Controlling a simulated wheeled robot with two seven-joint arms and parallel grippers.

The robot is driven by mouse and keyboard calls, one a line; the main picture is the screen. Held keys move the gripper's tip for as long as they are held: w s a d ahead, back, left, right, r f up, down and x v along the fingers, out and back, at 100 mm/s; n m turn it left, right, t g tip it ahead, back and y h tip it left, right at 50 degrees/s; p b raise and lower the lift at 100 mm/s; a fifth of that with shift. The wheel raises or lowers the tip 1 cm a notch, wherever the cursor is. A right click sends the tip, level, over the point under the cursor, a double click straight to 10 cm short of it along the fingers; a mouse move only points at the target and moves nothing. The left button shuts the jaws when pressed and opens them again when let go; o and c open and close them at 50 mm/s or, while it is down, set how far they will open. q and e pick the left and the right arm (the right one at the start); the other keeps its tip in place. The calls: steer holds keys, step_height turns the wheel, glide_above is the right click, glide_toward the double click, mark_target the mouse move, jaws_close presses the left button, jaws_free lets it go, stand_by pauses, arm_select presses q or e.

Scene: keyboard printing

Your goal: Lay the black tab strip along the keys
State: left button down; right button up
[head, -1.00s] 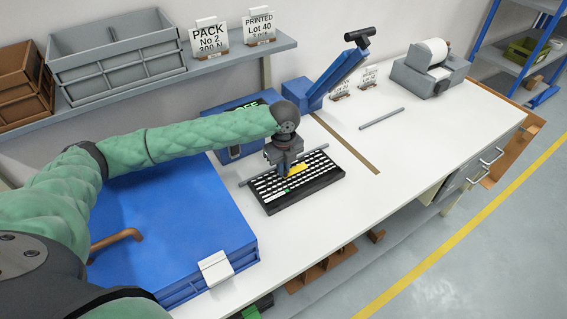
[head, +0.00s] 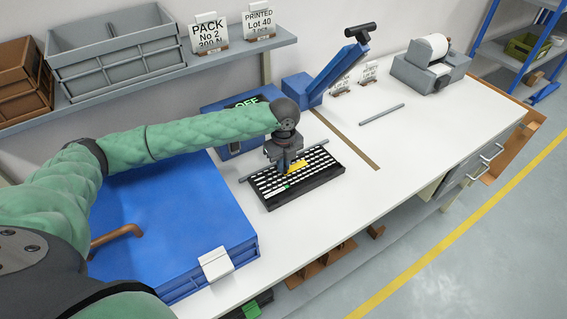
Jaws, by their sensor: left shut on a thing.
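The black keyboard (head: 311,191) with rows of white keys lies on the white bench. My left gripper (head: 287,170) points down over its keys, near the back edge, and is shut. What it holds is mostly hidden by the fingers and dark against the keyboard; I take it to be the black tab strip. I cannot tell whether the strip touches the keys. My right gripper is not in view.
A blue lidded box (head: 160,230) stands left of the keyboard. A blue device (head: 238,147) and a slanted blue arm (head: 340,68) stand behind. A grey rod (head: 382,114) and a roll printer (head: 432,65) lie further right.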

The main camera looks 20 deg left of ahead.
arm_select(q)
steer(key=shift+f, duration=0.25)
steer(key=c, duration=1.4)
jaws_free()
steer(key=shift+c, duration=0.2)
